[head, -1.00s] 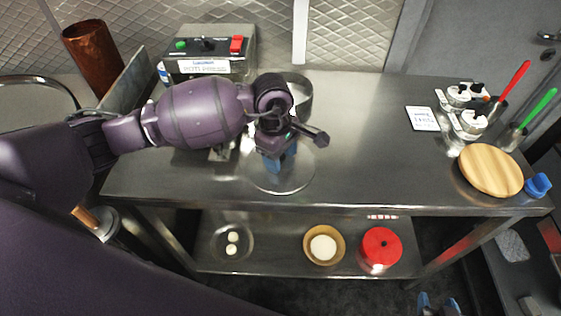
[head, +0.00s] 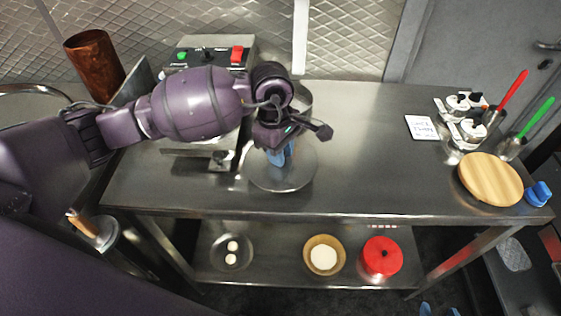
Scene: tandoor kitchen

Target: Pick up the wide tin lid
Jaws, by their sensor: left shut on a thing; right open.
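The wide tin lid (head: 285,180) is a round, shiny grey disc over the middle of the steel table, near its front edge. My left gripper (head: 281,154) points down from above, its blue fingers shut on the lid at its middle. The wrist hides the lid's back part and the grip itself. I cannot tell exactly how high the lid is above the table. My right gripper (head: 438,309) shows only as two blue fingertips, apart and empty, at the bottom edge.
A control box (head: 245,54) and a round metal rim (head: 305,98) stand behind my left arm. A card (head: 421,127), a wooden board (head: 490,180) and small metal pots (head: 468,133) are at the right. The steel table (head: 365,150) is clear between. Bowls and a red container (head: 381,256) are below.

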